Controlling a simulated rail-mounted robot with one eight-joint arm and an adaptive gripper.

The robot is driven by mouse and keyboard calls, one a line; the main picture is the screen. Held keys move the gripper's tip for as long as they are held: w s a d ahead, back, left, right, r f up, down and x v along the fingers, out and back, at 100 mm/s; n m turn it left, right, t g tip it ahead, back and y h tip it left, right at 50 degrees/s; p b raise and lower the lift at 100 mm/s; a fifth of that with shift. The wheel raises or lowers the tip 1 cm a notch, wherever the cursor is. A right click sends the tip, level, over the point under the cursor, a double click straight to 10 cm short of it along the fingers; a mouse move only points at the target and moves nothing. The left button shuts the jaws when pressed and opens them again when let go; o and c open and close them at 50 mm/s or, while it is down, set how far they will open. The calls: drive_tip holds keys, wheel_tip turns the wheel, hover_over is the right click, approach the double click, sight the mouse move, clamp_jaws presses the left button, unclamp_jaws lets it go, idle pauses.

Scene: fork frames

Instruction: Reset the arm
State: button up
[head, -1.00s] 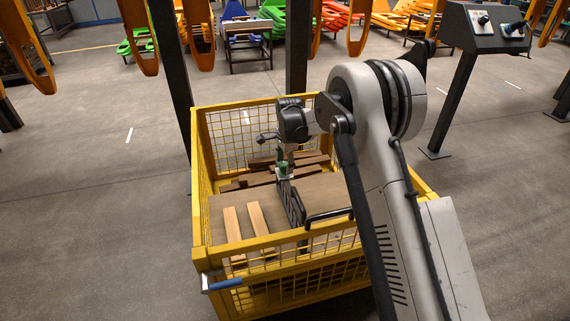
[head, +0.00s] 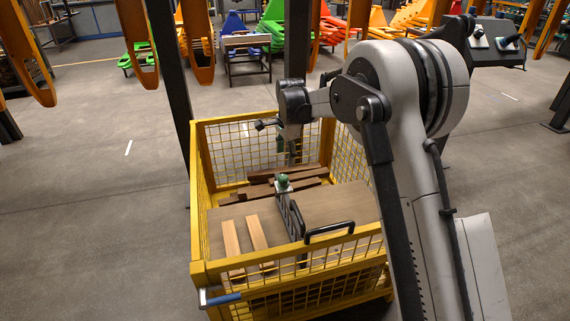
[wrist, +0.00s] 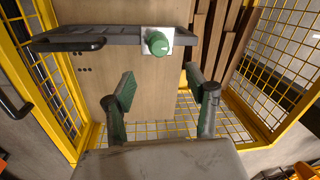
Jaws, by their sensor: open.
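My gripper (wrist: 160,92) is open and empty in the wrist view, its two fingers spread apart above the inside of a yellow mesh crate. A green knob (wrist: 158,42) on a white plate sits on a dark bar-shaped part (wrist: 115,35) just beyond the fingertips, apart from them. In the head view my gripper (head: 288,150) hangs over the crate, above the green knob (head: 283,182). The dark part (head: 291,212) lies on a brown board in the crate. The fingertips are small and partly unclear in the head view.
The yellow mesh crate (head: 228,262) holds the board (head: 345,203), two light wooden strips (head: 231,245) and several dark strips (head: 262,190). A blue-handled lever (head: 222,299) is at its front corner. A dark post (head: 168,70) stands behind. Floor to the left is clear.

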drive_tip(key=shift+r, duration=0.55)
drive_tip(key=shift+d, duration=0.1)
drive_tip(key=s+d+r+n+t+p, duration=0.1)
drive_tip(key=s+d+r+n+p, duration=0.1)
drive_tip(key=s+d+r, duration=0.35)
drive_tip(key=s+d+r+n+t+p, duration=0.1)
drive_tip(key=s+d+r, duration=0.2)
drive_tip(key=s+r, duration=0.55)
drive_tip(key=s+d+r+n+t+p, duration=0.15)
drive_tip(key=s+d+r, duration=0.25)
drive_tip(key=r, duration=0.5)
drive_tip(key=s+d+n+t+p, duration=0.1)
drive_tip(key=s+d+n+p, duration=0.2)
drive_tip(key=s, duration=1)
drive_tip(key=s+d+r+n+t+p, duration=0.1)
drive_tip(key=s+d+n+p, duration=0.2)
drive_tip(key=s, duration=1.1)
drive_tip(key=d+n, duration=0.1)
drive_tip(key=d, duration=0.2)
drive_tip(key=shift+s+d+r+h, duration=0.2)
drive_tip(key=shift+s+h, duration=0.05)
drive_tip(key=shift+h, duration=0.05)
